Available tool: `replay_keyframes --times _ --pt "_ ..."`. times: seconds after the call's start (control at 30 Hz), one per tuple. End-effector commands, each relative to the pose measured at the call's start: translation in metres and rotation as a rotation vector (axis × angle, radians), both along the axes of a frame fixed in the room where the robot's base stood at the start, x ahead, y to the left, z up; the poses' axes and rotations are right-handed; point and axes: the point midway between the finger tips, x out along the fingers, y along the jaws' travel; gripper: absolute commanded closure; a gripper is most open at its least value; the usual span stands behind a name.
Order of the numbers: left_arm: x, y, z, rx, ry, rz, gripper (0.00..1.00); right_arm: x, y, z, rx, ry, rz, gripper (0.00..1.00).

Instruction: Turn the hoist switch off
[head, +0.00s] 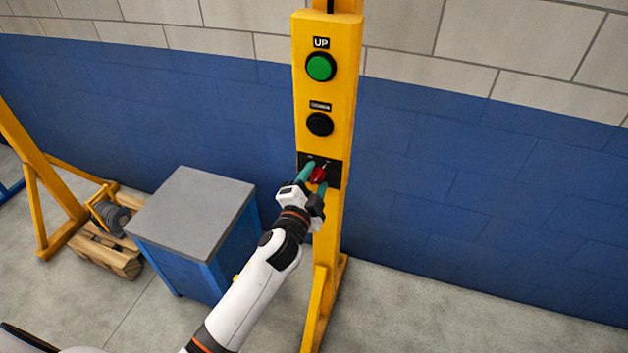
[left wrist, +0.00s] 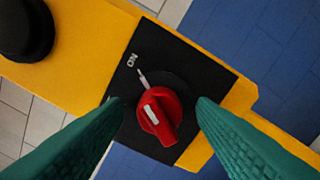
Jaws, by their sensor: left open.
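The hoist switch is a red rotary knob (head: 318,174) on a black plate (head: 334,171), low on a yellow panel. It also shows in the left wrist view (left wrist: 160,115), where its white mark lines up roughly with a white tick beside the word ON. My left gripper (head: 315,178) is at the switch, with its green fingers open on either side of the knob. In the left wrist view a finger stands on each side, and the knob lies between the fingertips. I cannot tell whether they touch it. My right gripper is out of view.
Above the switch on the yellow panel (head: 341,60) are a green UP button (head: 320,67) and a black button (head: 320,124). A blue cabinet with a grey top (head: 193,212) stands left of the post. A wooden pallet (head: 104,257) lies farther left. The floor at right is clear.

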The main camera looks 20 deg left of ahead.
Motion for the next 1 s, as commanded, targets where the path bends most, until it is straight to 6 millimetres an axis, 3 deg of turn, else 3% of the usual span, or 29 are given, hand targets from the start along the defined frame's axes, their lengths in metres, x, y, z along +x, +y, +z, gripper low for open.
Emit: replay_keyframes --times 0.07,0.33,0.67,1.0 --pt "-0.0002 0.0000 0.0000 0.000 0.000 0.000 0.50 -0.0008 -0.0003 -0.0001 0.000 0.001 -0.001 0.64" --pt "-0.0003 0.0000 -0.0001 0.000 0.000 0.000 0.93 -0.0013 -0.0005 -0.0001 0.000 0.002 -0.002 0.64" --pt "-0.0005 -0.0003 -0.0003 -0.051 0.002 0.000 0.93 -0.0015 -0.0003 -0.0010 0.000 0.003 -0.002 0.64" --pt "-0.0004 -0.0002 -0.0001 -0.293 0.010 0.001 0.93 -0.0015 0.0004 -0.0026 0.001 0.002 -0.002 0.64"
